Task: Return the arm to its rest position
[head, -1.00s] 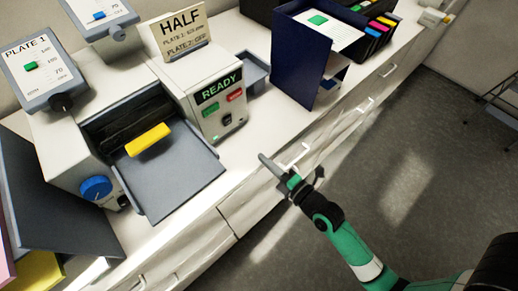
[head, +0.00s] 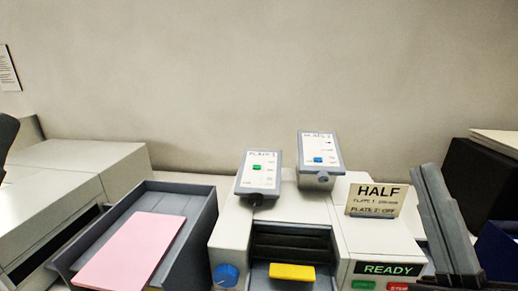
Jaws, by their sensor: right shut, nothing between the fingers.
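My right gripper (head: 432,178) stands at the right of the head view, its long grey fingers pointing up and lying together, empty. It is seen in front of the right side of the counter machine, right of the HALF card, and looks clear of it. The rest of my right arm is out of view below.
The machine (head: 345,237) has a READY display (head: 389,269), a HALF card (head: 377,199), two dial boxes and a yellow bar (head: 292,272). Left is a grey tray (head: 206,222) with pink paper (head: 130,252). A dark blue holder (head: 499,242) is at right.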

